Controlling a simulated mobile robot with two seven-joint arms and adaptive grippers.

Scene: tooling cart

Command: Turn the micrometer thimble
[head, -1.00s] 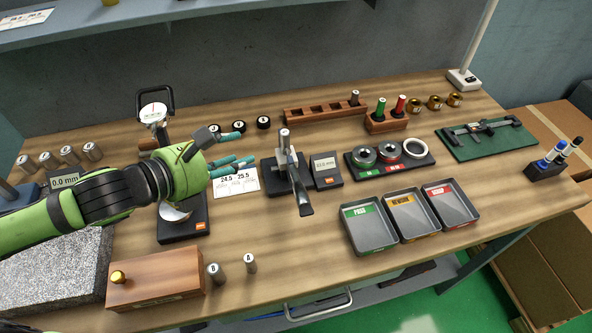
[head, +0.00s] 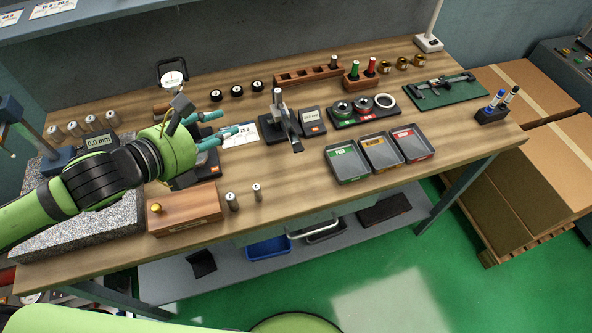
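My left gripper (head: 222,126) reaches in from the left, its two teal fingers pointing right and slightly apart, with nothing visible between them. The fingertips are by a white limit card (head: 240,136). Right of them, apart from the fingers, a metal measuring device (head: 279,118) stands on a black base, with an upright cylinder and a dark handle. A small readout (head: 312,118) is beside it. Another black-based device (head: 207,186) is mostly hidden behind my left arm. I cannot tell for sure which device is the micrometer. My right gripper is out of view.
A wooden block with a brass knob (head: 188,210) and two metal cylinders are at the front left. Three sorting trays (head: 347,168) are front right. A ring-gauge stand (head: 369,119) and a caliper on a green mat (head: 423,98) lie farther back.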

